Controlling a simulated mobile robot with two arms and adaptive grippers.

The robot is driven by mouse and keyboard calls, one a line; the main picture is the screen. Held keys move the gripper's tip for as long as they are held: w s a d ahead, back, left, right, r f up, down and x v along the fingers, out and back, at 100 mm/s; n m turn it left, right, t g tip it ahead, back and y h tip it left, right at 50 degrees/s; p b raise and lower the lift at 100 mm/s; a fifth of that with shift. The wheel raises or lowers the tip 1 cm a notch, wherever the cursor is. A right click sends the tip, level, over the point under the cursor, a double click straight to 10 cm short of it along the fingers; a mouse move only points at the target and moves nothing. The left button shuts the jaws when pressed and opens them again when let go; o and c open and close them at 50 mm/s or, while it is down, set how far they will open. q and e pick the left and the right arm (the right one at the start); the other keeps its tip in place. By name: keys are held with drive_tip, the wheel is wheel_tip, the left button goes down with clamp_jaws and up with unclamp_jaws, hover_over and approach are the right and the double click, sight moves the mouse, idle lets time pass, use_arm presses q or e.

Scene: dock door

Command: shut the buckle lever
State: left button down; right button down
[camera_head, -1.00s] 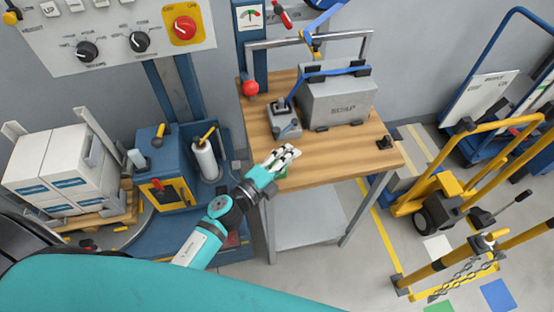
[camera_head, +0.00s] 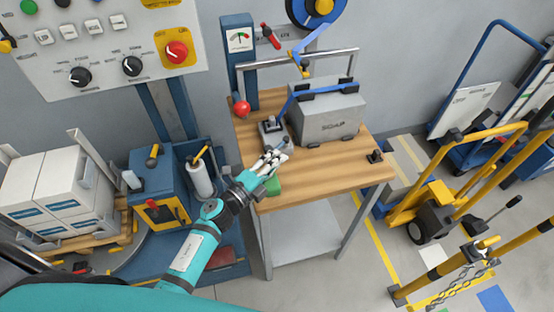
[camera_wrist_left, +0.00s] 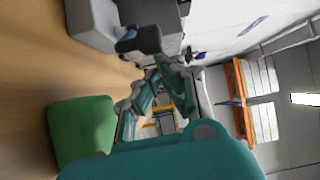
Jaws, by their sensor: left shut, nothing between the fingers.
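The buckle (camera_head: 265,137) is a small grey block with a dark lever on top, at the left side of the wooden workbench (camera_head: 320,180). A blue strap (camera_head: 287,104) runs from it up over a grey box (camera_head: 330,120). The lever (camera_head: 270,124) appears raised; its exact angle is unclear. In the left wrist view a grey body and a dark lever-like part (camera_wrist_left: 143,42) are close beyond my fingers. My left gripper (camera_head: 283,150) is shut and empty, just in front of the buckle, over the bench. I cannot tell whether it touches the buckle. My right gripper is not in view.
A green block (camera_head: 273,186) lies on the bench near my left wrist, and shows large in the wrist view (camera_wrist_left: 80,132). The right part of the bench is mostly clear.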

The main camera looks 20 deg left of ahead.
use_arm(q)
drive_tip(key=shift+a+m+h, duration=0.3)
drive_tip(key=shift+h, duration=0.2)
